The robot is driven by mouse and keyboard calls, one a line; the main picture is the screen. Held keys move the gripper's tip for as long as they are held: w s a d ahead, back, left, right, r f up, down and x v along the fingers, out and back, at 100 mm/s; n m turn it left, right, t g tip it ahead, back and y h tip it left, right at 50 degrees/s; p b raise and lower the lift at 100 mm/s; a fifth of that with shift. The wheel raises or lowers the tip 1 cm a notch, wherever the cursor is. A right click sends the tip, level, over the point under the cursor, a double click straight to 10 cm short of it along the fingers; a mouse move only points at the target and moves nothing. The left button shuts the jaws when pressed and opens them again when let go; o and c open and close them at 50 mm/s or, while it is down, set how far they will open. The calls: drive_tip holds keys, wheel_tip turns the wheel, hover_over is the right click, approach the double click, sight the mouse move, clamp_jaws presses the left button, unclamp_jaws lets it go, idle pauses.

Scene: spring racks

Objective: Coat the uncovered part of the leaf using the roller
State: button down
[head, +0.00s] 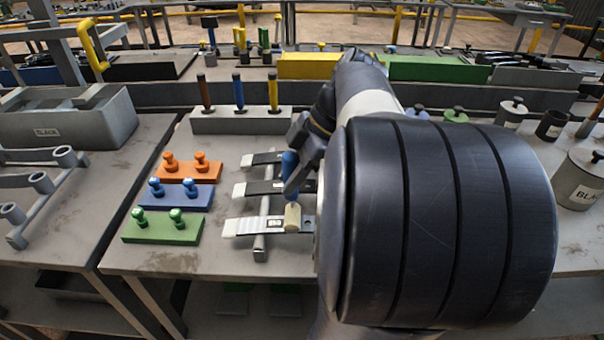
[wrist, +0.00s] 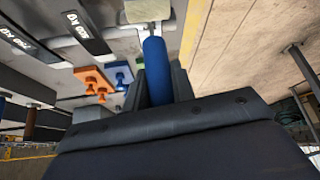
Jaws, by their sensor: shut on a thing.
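Three leaves lie across a grey rack (head: 260,246) in the head view: a far leaf (head: 262,159), a middle leaf (head: 262,188) and a near leaf (head: 245,227). The far and middle leaves are dark with pale left ends. The near leaf is pale over its left part and dark at its right end. My gripper (head: 297,167) is shut on the blue handle of a roller (head: 290,172). The roller's cream head (head: 292,217) is over the near leaf's right part; contact is unclear. The roller (wrist: 154,60) also shows in the wrist view.
Orange (head: 188,170), blue (head: 180,194) and green (head: 160,230) blocks with knobs stand left of the rack. A grey holder (head: 240,121) with brown, blue and yellow handles stands behind. Tins (head: 576,178) stand at the right. My arm hides the table's middle right.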

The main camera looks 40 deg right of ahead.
drive_tip(key=w+a+f+b, duration=0.1)
drive_tip(key=w+a, duration=0.6)
drive_tip(key=a, duration=0.3)
drive_tip(key=shift+w+a+f, duration=0.15)
drive_tip(key=shift+w+a, duration=0.2)
drive_tip(key=shift+w, duration=0.05)
idle(1.0)
drive_tip(key=shift+r+p, duration=2.1)
drive_tip(key=shift+r, duration=1.05)
wheel_tip(320, 180, up, 3)
drive_tip(key=shift+f+p, duration=0.15)
drive_tip(key=shift+p, duration=1)
